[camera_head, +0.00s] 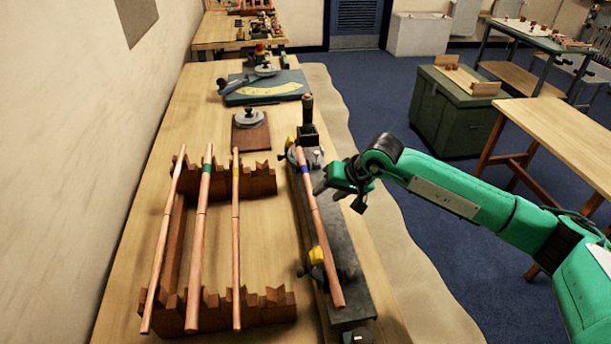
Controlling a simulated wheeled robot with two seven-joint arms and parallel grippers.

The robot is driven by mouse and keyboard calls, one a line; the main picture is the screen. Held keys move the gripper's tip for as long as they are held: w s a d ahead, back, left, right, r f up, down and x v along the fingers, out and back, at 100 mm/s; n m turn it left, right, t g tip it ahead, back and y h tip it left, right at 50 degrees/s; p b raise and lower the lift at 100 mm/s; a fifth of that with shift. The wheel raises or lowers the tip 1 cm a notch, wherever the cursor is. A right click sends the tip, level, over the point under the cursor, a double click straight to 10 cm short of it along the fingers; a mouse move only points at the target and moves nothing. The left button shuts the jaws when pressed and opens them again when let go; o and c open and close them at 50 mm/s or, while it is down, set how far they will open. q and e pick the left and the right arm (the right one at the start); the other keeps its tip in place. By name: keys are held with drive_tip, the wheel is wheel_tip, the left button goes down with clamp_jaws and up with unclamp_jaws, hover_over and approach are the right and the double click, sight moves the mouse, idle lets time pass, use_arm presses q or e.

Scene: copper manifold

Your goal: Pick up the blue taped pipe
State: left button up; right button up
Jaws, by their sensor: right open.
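The copper pipe with blue tape (322,236) lies lengthwise along a dark metal fixture (346,262) on the workbench. Its blue band is near its far end. My right gripper (335,193) is just right of the pipe's upper part, with its fingers pointing toward it. The gripper is open with nothing seen between its fingers. I cannot tell whether a finger touches the pipe. My left gripper is not in view.
Three other copper pipes, one with green tape (201,225) and one with yellow tape (236,235), rest on notched wooden racks (228,309) to the left. Yellow-knobbed clamps (314,256) stand beside the fixture. A round weight on a wooden block (250,134) lies farther back.

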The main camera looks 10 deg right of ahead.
sight(315, 200)
drive_tip(key=shift+p+x, duration=0.5)
drive_tip(key=shift+x, duration=0.3)
drive_tip(key=p+x, duration=0.2)
drive_tip(key=x, duration=0.2)
drive_tip(key=shift+w, duration=0.25)
drive_tip(key=shift+w+f, duration=0.1)
drive_tip(key=shift+f, duration=0.05)
drive_tip(key=c, duration=0.9)
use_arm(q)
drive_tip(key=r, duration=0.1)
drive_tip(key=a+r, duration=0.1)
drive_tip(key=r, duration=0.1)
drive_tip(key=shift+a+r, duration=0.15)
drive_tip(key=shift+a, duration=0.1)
use_arm(e)
clamp_jaws()
